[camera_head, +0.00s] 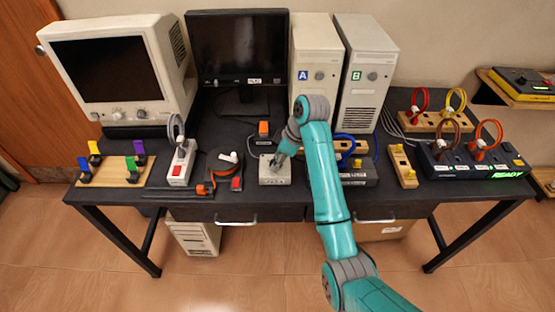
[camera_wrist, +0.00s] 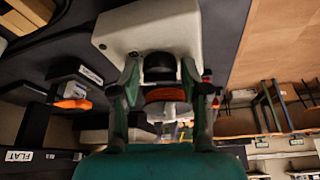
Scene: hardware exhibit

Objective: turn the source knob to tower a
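The source box (camera_head: 275,181) is a small light grey box near the front middle of the desk, and my gripper (camera_head: 281,158) is down at its top. In the wrist view, a dark round knob (camera_wrist: 160,68) sits on the pale box (camera_wrist: 165,28). My gripper's (camera_wrist: 160,80) fingers stand on either side of the knob, spread, with a narrow gap seeming to show at each side. In the head view the gripper hides the knob, so its pointing direction cannot be read. Tower A (camera_head: 314,90) and tower B (camera_head: 363,98) stand upright at the back of the desk.
A black monitor (camera_head: 238,45) stands behind the box. A rocker-switch box (camera_head: 181,165) and a black-and-orange coil (camera_head: 223,163) lie to the left. A dark block with a blue cable loop (camera_head: 346,150) is close on the right. A black panel (camera_head: 470,165) reads READY.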

